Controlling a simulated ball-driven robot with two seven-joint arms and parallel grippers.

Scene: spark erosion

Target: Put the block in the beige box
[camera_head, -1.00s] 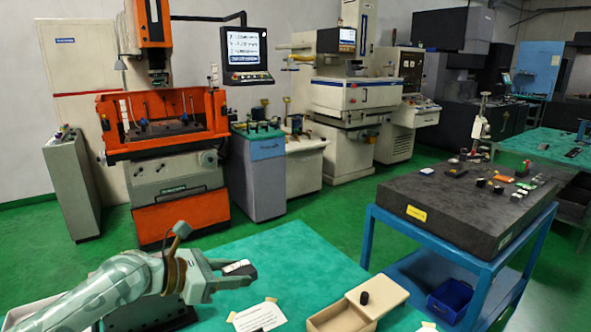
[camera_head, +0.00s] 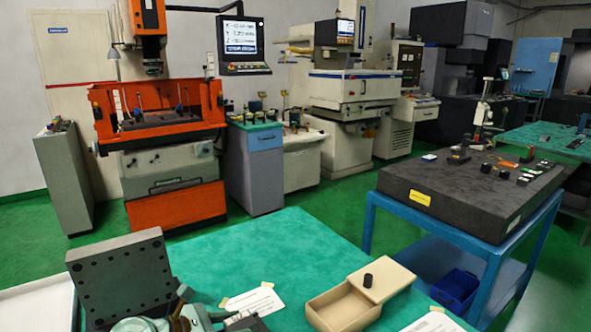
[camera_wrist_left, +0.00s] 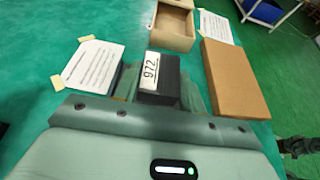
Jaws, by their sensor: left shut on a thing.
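The block (camera_wrist_left: 150,72) is dark with a white face marked 972. In the head view the block (camera_head: 240,319) and this gripper are at the bottom edge, partly cut off. The open beige box (camera_head: 342,312) stands on the green table to the right of them, and it shows ahead of the block in the left wrist view (camera_wrist_left: 173,27). Its inside looks empty where visible.
A beige lid (camera_head: 388,279) with a black knob (camera_head: 370,280) lies at the box's far right side. Paper sheets (camera_head: 254,304) lie on the green table. A brown flat box (camera_wrist_left: 236,80) is at the right in the wrist view. A blue cart stands beyond.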

